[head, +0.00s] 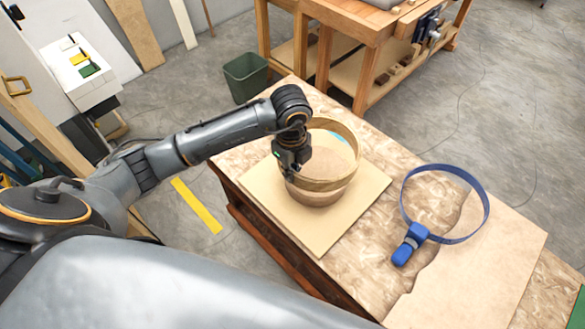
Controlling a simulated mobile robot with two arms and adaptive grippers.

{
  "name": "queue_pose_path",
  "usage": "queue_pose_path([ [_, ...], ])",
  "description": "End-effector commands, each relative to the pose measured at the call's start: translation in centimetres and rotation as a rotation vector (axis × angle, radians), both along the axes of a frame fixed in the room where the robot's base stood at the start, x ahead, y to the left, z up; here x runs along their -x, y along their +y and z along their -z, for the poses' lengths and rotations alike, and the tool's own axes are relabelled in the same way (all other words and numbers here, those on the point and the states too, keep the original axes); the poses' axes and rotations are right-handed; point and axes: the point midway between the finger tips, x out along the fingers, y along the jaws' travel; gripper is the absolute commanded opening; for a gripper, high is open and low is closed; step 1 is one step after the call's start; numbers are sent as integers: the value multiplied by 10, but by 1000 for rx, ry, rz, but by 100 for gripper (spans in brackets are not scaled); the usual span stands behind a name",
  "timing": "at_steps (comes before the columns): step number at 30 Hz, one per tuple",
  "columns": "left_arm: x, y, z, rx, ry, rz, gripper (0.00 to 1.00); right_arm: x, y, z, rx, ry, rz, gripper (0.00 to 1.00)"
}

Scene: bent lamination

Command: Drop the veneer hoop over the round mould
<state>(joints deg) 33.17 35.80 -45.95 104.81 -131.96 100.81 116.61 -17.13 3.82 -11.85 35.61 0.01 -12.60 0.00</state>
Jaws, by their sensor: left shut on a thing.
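The veneer hoop (342,180) is a thin pale wooden ring. My left gripper (290,175) is shut on its left side. The round mould (318,196) is a wooden cylinder standing on a square tan board (351,213) on the workbench. The hoop shows above and around the mould's upper part, slightly tilted in the picture. Part of the mould's side shows below the hoop. I cannot tell how far the hoop sits down over the mould. The gripper hides the hoop's left edge. My right gripper is not in view.
A blue band clamp (447,240) lies at the right on the bench, over a pale sheet (475,275). A dark green bin (246,77) stands on the floor behind. Another wooden workbench (365,40) is at the back. A yellow strip (197,206) marks the floor at left.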

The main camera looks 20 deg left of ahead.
Motion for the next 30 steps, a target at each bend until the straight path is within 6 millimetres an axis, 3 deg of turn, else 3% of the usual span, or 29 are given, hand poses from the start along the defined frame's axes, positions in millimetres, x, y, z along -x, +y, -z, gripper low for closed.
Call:
queue_pose_path([
  [12,0,0,27,0,-1,-1,0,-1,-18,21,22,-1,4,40],
  [30,0,0,63,0,-1,-1,0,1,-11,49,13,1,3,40],
])
